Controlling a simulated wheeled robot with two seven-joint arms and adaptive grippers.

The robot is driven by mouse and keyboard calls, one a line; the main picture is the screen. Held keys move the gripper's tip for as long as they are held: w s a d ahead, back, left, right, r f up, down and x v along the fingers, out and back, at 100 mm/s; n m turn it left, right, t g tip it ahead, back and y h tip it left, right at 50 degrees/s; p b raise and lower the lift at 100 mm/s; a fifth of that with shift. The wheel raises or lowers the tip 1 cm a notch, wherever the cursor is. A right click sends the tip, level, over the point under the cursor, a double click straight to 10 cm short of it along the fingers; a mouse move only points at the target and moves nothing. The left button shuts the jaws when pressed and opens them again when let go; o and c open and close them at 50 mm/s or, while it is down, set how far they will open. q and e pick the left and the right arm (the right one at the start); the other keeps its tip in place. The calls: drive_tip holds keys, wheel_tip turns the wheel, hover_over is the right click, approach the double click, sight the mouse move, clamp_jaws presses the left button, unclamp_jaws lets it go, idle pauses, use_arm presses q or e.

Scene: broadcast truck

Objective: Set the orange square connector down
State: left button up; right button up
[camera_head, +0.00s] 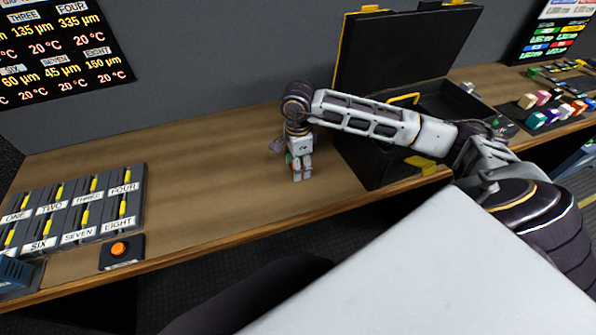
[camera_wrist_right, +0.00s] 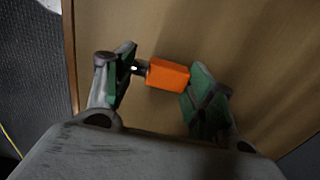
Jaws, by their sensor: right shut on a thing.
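The orange square connector (camera_wrist_right: 168,74) is between the green-padded fingers of my right gripper (camera_wrist_right: 160,75) in the right wrist view. Its orange body is at the right finger and its dark, narrower end with a bright tip points to the left finger. In the head view my right gripper (camera_head: 301,177) points down at the wooden bench (camera_head: 215,165), left of the open black case. The fingers mostly hide the connector there. I cannot tell whether it touches the bench. My left gripper is not in view.
The open black case (camera_head: 375,155) stands right of my gripper. Numbered slots with yellow parts (camera_head: 76,205) and an orange button box (camera_head: 120,250) are at the left. Several coloured blocks (camera_head: 553,108) are at the far right. The bench between slots and gripper is clear.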

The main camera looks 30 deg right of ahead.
drive_tip(key=shift+f, duration=1.6)
